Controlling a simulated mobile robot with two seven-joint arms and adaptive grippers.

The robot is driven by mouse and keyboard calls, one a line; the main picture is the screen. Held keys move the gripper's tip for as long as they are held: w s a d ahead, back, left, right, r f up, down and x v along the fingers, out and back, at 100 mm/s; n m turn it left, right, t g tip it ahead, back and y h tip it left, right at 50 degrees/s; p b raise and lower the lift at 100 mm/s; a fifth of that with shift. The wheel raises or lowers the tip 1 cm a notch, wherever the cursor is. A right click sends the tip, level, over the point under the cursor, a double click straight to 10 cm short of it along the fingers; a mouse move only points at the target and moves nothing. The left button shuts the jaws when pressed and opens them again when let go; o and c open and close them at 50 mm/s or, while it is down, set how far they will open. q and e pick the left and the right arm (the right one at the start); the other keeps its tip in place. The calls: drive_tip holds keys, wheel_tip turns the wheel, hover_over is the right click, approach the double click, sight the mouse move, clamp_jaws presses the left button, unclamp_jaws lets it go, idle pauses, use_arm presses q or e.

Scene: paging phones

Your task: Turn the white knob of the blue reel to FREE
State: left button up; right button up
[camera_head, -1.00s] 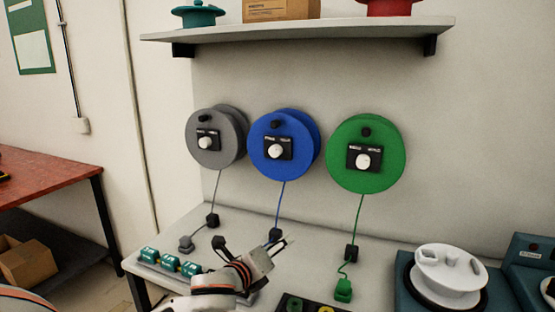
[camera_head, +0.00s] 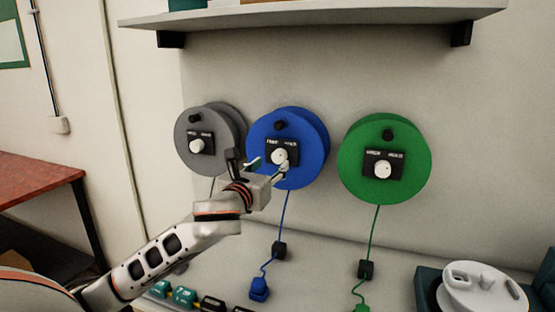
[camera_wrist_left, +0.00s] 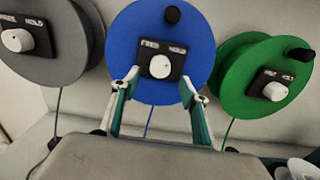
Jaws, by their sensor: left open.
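The blue reel (camera_head: 312,148) is on the wall between a grey reel and a green reel. Its white knob (camera_head: 278,156) sits on a black label plate (camera_head: 291,146); the lettering is too small to read surely. My left gripper (camera_head: 268,166) is open in front of the blue reel's lower left part, close to the knob. In the left wrist view, the white knob (camera_wrist_left: 160,66) shows beyond and between the two spread fingertips (camera_wrist_left: 160,84), apart from both. My right gripper is not in view.
The grey reel (camera_head: 192,130) and green reel (camera_head: 405,190) have similar knobs on either side. A shelf (camera_head: 320,18) is above. The bench below holds teal blocks (camera_head: 184,294) and a white round device (camera_head: 484,290) at right.

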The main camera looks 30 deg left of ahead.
sight(278, 159)
use_arm(q)
drive_tip(key=x, duration=0.6)
drive_tip(key=shift+f, duration=0.1)
drive_tip(key=c, duration=1.1)
